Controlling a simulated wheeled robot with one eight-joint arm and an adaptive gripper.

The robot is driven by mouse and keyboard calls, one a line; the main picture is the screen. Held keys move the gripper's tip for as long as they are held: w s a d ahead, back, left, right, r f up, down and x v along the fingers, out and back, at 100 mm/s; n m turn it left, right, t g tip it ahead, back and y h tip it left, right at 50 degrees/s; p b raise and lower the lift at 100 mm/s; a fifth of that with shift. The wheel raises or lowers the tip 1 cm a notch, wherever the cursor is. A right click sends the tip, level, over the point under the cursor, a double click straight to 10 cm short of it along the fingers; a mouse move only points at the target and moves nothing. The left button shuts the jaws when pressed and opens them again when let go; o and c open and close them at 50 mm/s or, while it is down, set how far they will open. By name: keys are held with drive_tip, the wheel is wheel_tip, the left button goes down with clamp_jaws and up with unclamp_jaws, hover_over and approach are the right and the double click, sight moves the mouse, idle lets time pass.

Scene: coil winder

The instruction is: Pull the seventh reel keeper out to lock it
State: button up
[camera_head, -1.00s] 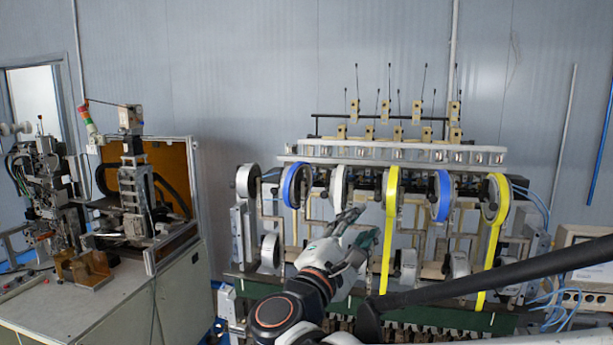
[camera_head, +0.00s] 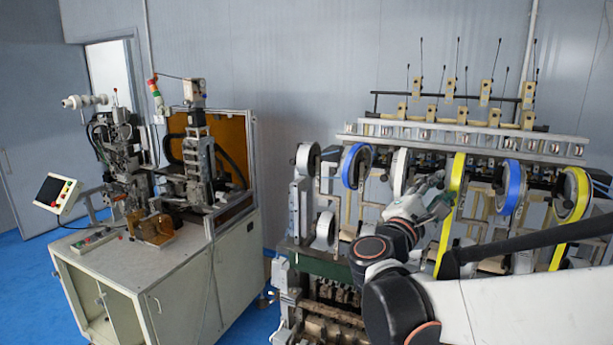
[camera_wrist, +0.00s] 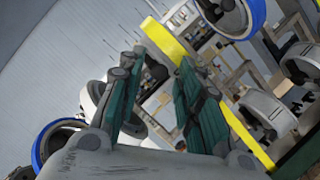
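The coil winder's upper row of reels shows in the head view: white (camera_head: 307,159), blue (camera_head: 355,165), white (camera_head: 400,172), yellow (camera_head: 457,172), blue (camera_head: 510,187) and yellow (camera_head: 573,194). A white reel (camera_head: 325,229) hangs lower left. I cannot tell which reel is the seventh or make out its keeper. My gripper (camera_head: 437,190) is in front of the rack, near the left yellow reel. In the wrist view its green fingers (camera_wrist: 160,100) are apart and empty. A yellow strip (camera_wrist: 170,40) passes behind them. White reels (camera_wrist: 268,112) show at the right.
A blue reel (camera_wrist: 58,140) lies left in the wrist view, another blue reel (camera_wrist: 240,18) upper right. My arm hides the rack's lower right part. A machine on a cabinet (camera_head: 140,260) stands left, with blue floor beyond.

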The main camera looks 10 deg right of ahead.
clamp_jaws()
drive_tip(key=shift+s+a+b, duration=0.25)
drive_tip(key=shift+s+b, duration=0.05)
drive_tip(key=shift+s, duration=0.2)
drive_tip(key=shift+o, duration=1.6)
unclamp_jaws()
drive_tip(key=shift+a, duration=0.15)
